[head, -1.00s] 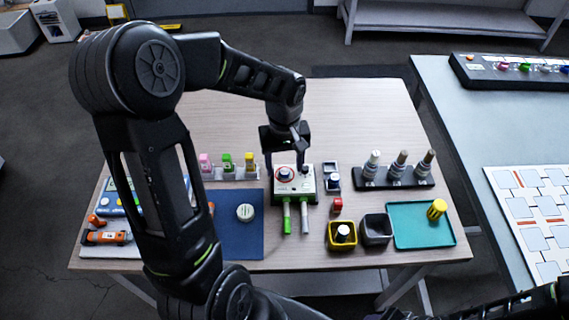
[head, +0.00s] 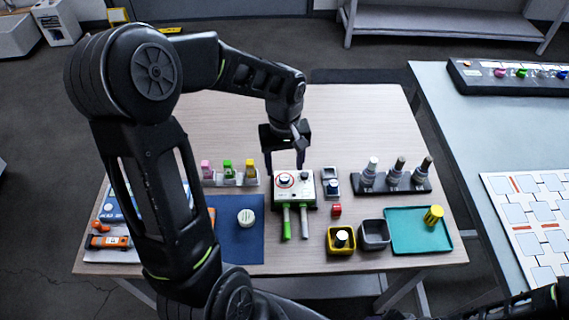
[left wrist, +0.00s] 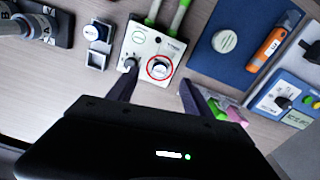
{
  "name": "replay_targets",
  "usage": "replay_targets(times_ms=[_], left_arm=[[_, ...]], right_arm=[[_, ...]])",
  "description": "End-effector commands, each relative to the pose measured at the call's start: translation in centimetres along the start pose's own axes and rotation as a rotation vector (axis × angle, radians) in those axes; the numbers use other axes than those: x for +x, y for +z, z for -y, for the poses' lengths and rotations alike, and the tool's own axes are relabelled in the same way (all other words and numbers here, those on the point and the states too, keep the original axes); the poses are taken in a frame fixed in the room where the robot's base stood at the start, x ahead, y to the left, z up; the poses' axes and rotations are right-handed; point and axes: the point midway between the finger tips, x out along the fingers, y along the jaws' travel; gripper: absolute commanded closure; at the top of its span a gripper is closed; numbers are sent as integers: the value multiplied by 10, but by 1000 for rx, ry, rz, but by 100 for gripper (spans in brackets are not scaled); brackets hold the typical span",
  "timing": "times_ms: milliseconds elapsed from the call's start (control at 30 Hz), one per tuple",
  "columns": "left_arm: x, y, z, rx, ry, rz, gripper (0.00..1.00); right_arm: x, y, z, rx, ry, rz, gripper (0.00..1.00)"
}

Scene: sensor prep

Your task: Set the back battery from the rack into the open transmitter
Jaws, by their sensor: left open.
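My left gripper (head: 285,166) is open and empty, pointing down at the back edge of a white box (head: 306,199). The box has a red-ringed round part, a smaller knob and two green-and-white rods at its front. In the left wrist view the fingers (left wrist: 157,92) stand apart beside the box (left wrist: 143,42). A small grey two-pocket holder (head: 324,174) stands right of the box; a blue-and-white round piece (head: 333,186) sits in its front pocket. An orange device (head: 110,241) lies at the left. I cannot tell which pieces are the battery, rack and open transmitter. My right gripper is not in view.
A rack of pink, green and yellow pieces (head: 228,174) stands left of the box. A black rack (head: 376,187) with grey-topped cylinders stands right. Yellow (head: 341,249) and black (head: 374,246) bins and a teal tray (head: 408,238) are at front right. The table's back is clear.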

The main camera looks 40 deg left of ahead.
Motion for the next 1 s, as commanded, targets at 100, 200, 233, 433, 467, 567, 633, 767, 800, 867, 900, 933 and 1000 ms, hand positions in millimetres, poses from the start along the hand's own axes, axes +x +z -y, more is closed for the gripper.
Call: replay_targets(times_ms=[100,200,233,433,467,567,633,767,800,867,900,933,1000], left_arm=[[-12,0,0,0,0,-1,41],[-20,0,0,0,0,0,41],[-22,0,0,0,0,0,41],[-32,0,0,1,0,0,41],[-32,0,0,1,0,-1,41],[-32,0,0,1,0,0,41],[-32,0,0,1,0,0,41],[-32,0,0,1,0,0,41],[-32,0,0,1,0,0,41],[-32,0,0,1,0,0,41],[-32,0,0,1,0,0,41],[-32,0,0,1,0,0,41],[-32,0,0,1,0,0,41]], right_arm=[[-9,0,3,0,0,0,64],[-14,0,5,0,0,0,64],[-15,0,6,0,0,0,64],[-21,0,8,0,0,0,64],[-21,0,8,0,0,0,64],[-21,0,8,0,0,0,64],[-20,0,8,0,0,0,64],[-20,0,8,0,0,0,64],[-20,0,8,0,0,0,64],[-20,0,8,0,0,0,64],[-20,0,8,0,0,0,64],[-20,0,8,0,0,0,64],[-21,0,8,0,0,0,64]])
